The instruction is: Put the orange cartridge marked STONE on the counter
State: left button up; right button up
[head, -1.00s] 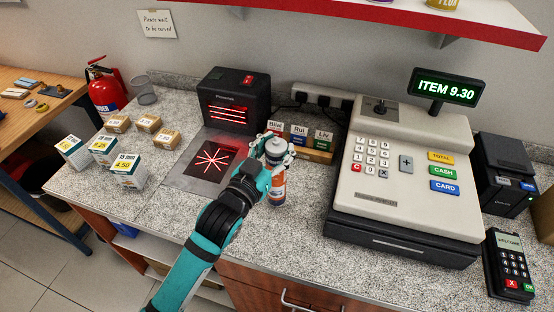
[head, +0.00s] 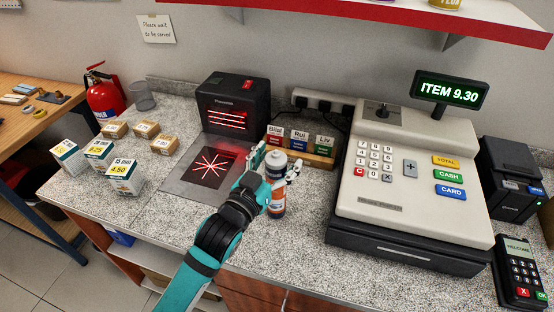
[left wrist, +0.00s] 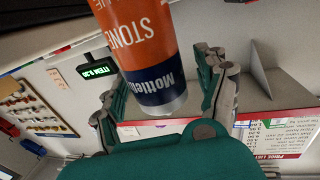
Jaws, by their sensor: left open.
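The orange cartridge marked STONE (head: 277,203) stands upright on the counter (head: 300,240), between the scanner plate and the cash register. Its top is grey. In the left wrist view the cartridge (left wrist: 147,45) shows its orange label with STONE and a dark blue band marked Mottle. My left gripper (head: 275,165) is open, with one finger on each side of the cartridge's upper part; gaps show beside the fingers. The near wrist hides part of the cartridge's side. My right gripper is not in view.
The cash register (head: 410,190) stands close on the right. The scanner (head: 230,103) and its plate (head: 170,187) are on the left, with several small boxes (head: 122,178) beyond. The counter front is clear.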

pick_arm(q)
jog(key=shift+r, duration=0.2)
jog(key=shift+s+a+f, duration=0.15)
jog(key=shift+s, duration=0.2)
jog(key=b+v, duration=0.2)
jog(key=v, duration=0.9)
jog(key=shift+b, duration=0.4)
jog(key=shift+s, duration=0.1)
